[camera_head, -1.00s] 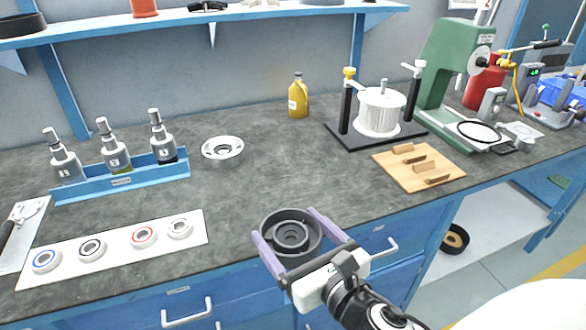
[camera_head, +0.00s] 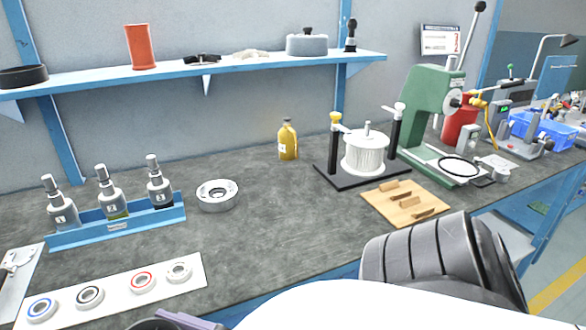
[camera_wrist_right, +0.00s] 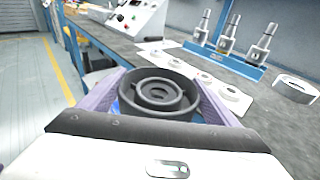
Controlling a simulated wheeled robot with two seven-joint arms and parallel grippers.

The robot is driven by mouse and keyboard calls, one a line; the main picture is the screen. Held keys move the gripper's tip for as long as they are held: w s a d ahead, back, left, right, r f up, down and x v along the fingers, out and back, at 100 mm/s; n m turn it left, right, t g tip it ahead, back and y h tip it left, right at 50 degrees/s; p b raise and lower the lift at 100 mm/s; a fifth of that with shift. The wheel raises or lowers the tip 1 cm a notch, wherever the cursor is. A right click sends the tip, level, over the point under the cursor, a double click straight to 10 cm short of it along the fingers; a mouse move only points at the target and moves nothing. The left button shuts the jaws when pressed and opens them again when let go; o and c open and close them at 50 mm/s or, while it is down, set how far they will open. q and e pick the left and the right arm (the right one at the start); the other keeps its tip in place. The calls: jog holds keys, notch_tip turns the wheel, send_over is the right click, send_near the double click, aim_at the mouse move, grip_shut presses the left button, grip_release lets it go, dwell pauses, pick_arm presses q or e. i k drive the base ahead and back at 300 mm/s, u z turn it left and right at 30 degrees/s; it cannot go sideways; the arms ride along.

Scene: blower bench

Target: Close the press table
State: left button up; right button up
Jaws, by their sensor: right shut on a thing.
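The green press (camera_head: 432,110) stands at the back right of the bench in the head view. Its table (camera_head: 445,165) bears a black ring (camera_head: 460,167). My right gripper (camera_wrist_right: 157,98) is shut on a dark round housing (camera_wrist_right: 158,92) with stepped rings inside, one purple finger on each side. In the head view only a purple finger (camera_head: 188,321) and a bit of the housing's rim (camera_head: 150,325) show at the bottom edge. My left gripper is out of view.
A fixture with a white cylinder (camera_head: 365,152) and a wooden board (camera_head: 406,203) stand left of the press. A blue rack of bottles (camera_head: 118,228), a metal ring (camera_head: 217,195) and a white strip with rings (camera_head: 110,290) lie left. The middle bench is clear.

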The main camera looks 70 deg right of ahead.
aim_at(457, 167)
jog(key=u, duration=1.05)
jog(key=k, duration=2.2)
jog(key=z, duration=2.1)
jog(key=i, duration=0.5)
